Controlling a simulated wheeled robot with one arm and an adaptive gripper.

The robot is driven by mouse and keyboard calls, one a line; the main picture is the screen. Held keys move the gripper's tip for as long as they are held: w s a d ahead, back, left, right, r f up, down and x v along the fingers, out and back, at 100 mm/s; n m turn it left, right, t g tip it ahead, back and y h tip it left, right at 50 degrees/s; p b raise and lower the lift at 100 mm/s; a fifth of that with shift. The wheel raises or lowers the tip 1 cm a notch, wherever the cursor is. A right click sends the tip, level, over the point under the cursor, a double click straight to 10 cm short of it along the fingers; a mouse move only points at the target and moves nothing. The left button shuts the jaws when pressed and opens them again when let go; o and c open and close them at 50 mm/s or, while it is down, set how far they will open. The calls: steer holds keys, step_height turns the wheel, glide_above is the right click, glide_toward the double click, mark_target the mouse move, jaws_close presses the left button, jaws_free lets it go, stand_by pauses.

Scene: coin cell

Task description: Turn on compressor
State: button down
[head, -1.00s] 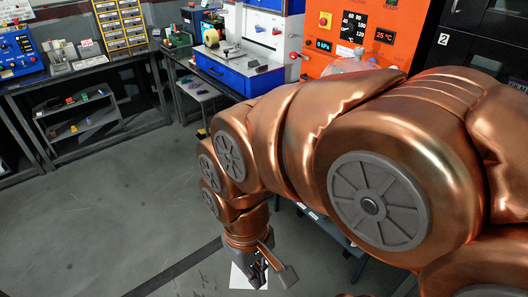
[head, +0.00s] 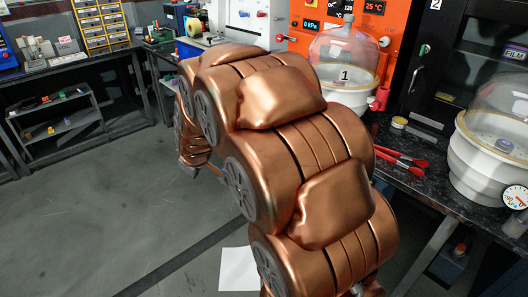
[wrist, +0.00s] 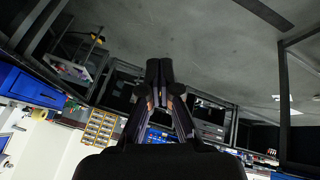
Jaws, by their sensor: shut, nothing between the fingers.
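No object that I can surely call the compressor shows. An orange control panel (head: 378,32) stands at the back, with a dial, a 0 kPa readout (head: 313,24) and a 25 °C readout (head: 374,7). My gripper (wrist: 159,72) is shut and empty in the wrist view, its fingers together above the floor. In the head view my arm hides most of the gripper; only a small part shows low at the arm's left side, well apart from the panel.
A glass dome chamber marked 1 (head: 345,75) stands before the panel. Another dome chamber (head: 480,160) with a gauge stands at right. Red-handled tools (head: 402,158) lie between them. A white sheet (head: 238,270) lies on the floor. Open floor spreads at left.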

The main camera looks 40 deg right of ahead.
steer(key=w+d+f+n+t+h+b, duration=0.2)
steer(key=w+d+f+t+b, duration=0.1)
steer(key=w+d+f+b, duration=0.5)
steer(key=w+d+f+n+t+h+b, duration=0.1)
steer(key=w+d+f+t+h+b, duration=0.2)
steer(key=w+d+f, duration=0.7)
steer(key=d+f+n+h+b, duration=0.1)
steer(key=d+f+h+b, duration=0.1)
steer(key=d, duration=0.5)
steer(key=d+f+n+h+b, duration=0.1)
steer(key=d+f+h+b, duration=0.2)
steer(key=d, duration=0.4)
steer(key=d+f+t+h+b, duration=0.1)
steer(key=d+f+h+b, duration=0.1)
steer(key=d+f+b, duration=0.2)
steer(key=d+b, duration=0.2)
steer(key=shift+s+d+f+n+h+b, duration=0.2)
steer(key=shift+d+f+n+h+b, duration=0.1)
steer(key=shift+d+n+b, duration=0.1)
steer(key=shift+w+d, duration=0.1)
